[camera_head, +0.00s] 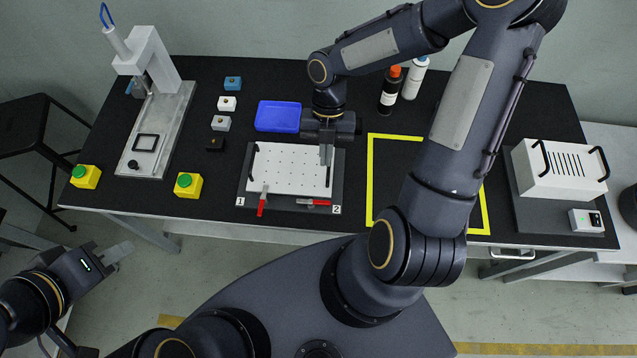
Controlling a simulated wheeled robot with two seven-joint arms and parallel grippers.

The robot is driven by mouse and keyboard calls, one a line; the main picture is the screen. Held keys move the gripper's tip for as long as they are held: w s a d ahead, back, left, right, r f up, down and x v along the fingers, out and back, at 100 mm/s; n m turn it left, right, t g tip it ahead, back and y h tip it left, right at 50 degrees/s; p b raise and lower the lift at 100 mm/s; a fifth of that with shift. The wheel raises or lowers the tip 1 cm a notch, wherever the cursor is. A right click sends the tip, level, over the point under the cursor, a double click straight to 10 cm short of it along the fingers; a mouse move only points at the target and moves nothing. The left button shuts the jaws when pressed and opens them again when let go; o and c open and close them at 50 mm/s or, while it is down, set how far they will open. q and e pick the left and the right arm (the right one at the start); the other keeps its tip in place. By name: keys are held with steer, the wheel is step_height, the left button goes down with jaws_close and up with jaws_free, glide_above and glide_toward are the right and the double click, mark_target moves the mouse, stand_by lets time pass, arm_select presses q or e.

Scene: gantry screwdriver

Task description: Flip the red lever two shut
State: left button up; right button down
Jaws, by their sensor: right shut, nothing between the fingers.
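A white plate with small holes (290,170) lies on a dark base on the black table. Red lever two (313,202) is at the plate's front edge near the label 2, its red handle lying sideways along the edge. Red lever one (262,203) is at the front left near the label 1, its handle pointing towards me. My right gripper (326,155) points down over the plate's right part, behind lever two and apart from it. It is shut and empty. My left gripper (117,251) is off the table at lower left; its finger opening is unclear.
A blue tray (278,116) stands behind the plate. A yellow taped square (371,185) lies to the right, partly covered by my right arm. A press stand (155,130) and yellow button boxes (188,186) are left. Bottles (390,92) stand behind; a white case (560,170) is far right.

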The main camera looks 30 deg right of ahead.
mark_target(324, 193)
steer(key=x, duration=1)
